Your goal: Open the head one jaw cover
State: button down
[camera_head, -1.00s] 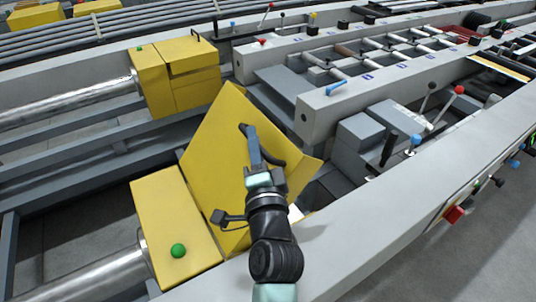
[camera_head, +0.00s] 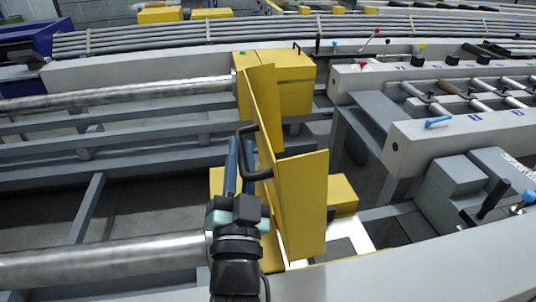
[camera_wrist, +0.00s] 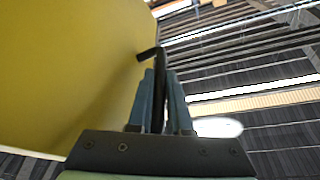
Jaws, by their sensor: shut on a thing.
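The yellow jaw cover (camera_head: 301,205) is swung up and stands nearly on edge in the head view, hinged on the yellow head box (camera_head: 341,193) partly hidden behind it. Its black bar handle (camera_head: 262,175) sticks out to the left. My gripper (camera_head: 240,143) is at the handle, its two blue fingers pointing up on the left side of the cover. In the wrist view, my gripper (camera_wrist: 161,76) has its fingers shut on the black handle (camera_wrist: 158,56), with the cover's yellow face (camera_wrist: 70,70) filling the left.
A second yellow box (camera_head: 290,85) stands behind the raised cover. Long metal bars (camera_head: 110,262) run in from the left. A grey bench (camera_head: 430,140) with rollers and levers lies to the right. The grey front rail (camera_head: 420,265) is close by my arm.

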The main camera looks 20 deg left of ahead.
jog(key=shift+s+a+f+n+y+b, duration=0.2)
jog(key=shift+s+a+n, duration=0.1)
jog(key=shift+a+n, duration=0.1)
jog(key=shift+s+a+f+n+y+b, duration=0.1)
jog(key=shift+s+a+n+y, duration=0.1)
jog(key=shift+s+a+n, duration=0.15)
jog(key=shift+w, duration=0.1)
jog(key=c, duration=0.8)
grip_release()
jog(key=shift+c, duration=0.2)
jog(key=b+v, duration=0.5)
jog(key=v, duration=0.8)
jog(key=shift+b, duration=0.4)
